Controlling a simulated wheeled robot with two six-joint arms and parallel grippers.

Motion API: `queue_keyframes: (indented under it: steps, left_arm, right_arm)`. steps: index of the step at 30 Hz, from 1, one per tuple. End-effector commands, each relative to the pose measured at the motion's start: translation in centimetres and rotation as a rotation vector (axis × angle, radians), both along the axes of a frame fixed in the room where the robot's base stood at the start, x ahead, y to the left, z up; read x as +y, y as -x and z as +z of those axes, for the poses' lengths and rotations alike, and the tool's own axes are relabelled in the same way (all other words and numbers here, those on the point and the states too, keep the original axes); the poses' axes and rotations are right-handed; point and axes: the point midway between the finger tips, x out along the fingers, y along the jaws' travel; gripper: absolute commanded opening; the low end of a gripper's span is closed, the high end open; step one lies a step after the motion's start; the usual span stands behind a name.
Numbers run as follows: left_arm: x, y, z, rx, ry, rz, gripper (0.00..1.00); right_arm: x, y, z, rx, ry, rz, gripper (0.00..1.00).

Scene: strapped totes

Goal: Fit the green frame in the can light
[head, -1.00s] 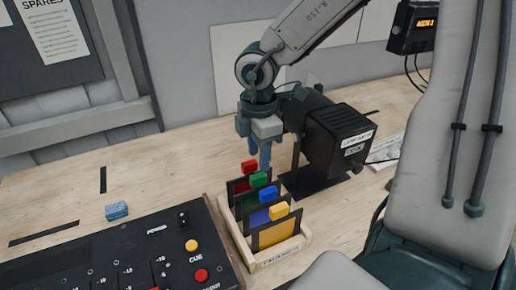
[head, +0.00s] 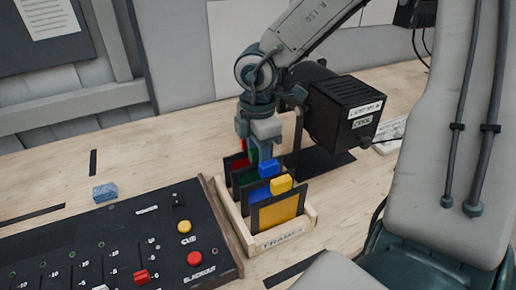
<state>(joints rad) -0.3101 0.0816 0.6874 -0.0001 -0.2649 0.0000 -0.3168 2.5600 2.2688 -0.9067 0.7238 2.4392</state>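The wooden rack labelled FRAMES (head: 283,240) stands on the bench and holds dark frames with coloured tabs. The green frame's tab (head: 253,155) shows just behind the blue one, and its sheet is mostly hidden. My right gripper (head: 261,151) points down over the rack's back part, with its fingertips at the green tab. I cannot tell whether the fingers are shut on it. The black can light (head: 345,115) stands behind and right of the rack, on a dark base. Its frame slot is not clearly visible. My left gripper is not in view.
The red (head: 239,160), blue (head: 268,169) and yellow (head: 278,212) frames share the rack closely. A control desk (head: 110,250) stands left of it. A small blue block (head: 105,192) lies behind the desk. The bench's back left is mostly clear.

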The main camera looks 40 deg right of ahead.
Motion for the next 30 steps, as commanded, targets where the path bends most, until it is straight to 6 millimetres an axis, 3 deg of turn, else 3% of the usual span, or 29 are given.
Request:
queue_keyframes:
  steps: [1, 6, 7, 8, 10, 17, 30]
  left_arm:
    - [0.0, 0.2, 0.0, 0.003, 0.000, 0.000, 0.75]
    - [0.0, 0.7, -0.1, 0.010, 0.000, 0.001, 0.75]
    - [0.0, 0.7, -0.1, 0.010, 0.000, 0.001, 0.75]
    - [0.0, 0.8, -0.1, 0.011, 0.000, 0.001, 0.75]
    - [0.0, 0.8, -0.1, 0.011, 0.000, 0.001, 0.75]
    - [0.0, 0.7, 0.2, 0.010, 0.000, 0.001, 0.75]
    - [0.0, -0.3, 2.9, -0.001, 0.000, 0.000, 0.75]
  right_arm:
    - [0.0, 0.0, 0.0, 0.000, 0.000, 0.000, 0.30]
    - [0.0, 0.0, 0.0, 0.000, 0.000, 0.000, 0.00]
    - [0.0, 0.0, 0.0, 0.000, 0.000, 0.000, 0.00]
    - [0.0, 0.0, 0.0, 0.000, 0.000, 0.000, 0.14]
    - [0.0, 0.0, 0.0, 0.000, 0.000, 0.000, 0.00]
    - [0.0, 0.0, 0.3, 0.000, 0.000, 0.000, 0.00]
    - [0.0, 0.0, 3.0, 0.000, 0.000, 0.000, 0.00]
